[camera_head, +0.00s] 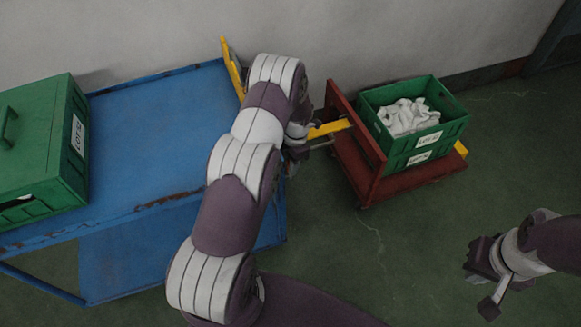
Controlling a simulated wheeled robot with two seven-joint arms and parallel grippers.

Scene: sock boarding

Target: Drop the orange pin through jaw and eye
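I cannot make out the orange pin; my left arm hides much of the area around the hitch. A yellow bar (330,129) sticks out from the red cart (372,165) toward the blue cart (150,110). My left gripper (300,150) is at the left end of this bar, by the blue cart's right edge. It is small and partly hidden, so its fingers and anything between them are unclear. The jaw and eye cannot be told apart here. My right gripper (482,285) is at the lower right, over bare floor, away from both carts; its opening is unclear.
A green lidded crate (35,150) stands on the blue cart's left side. An open green crate (425,135) with white socks (408,117) sits on the red cart. A yellow upright bar (232,68) rises at the blue cart's far right corner. The floor (370,265) in front is clear.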

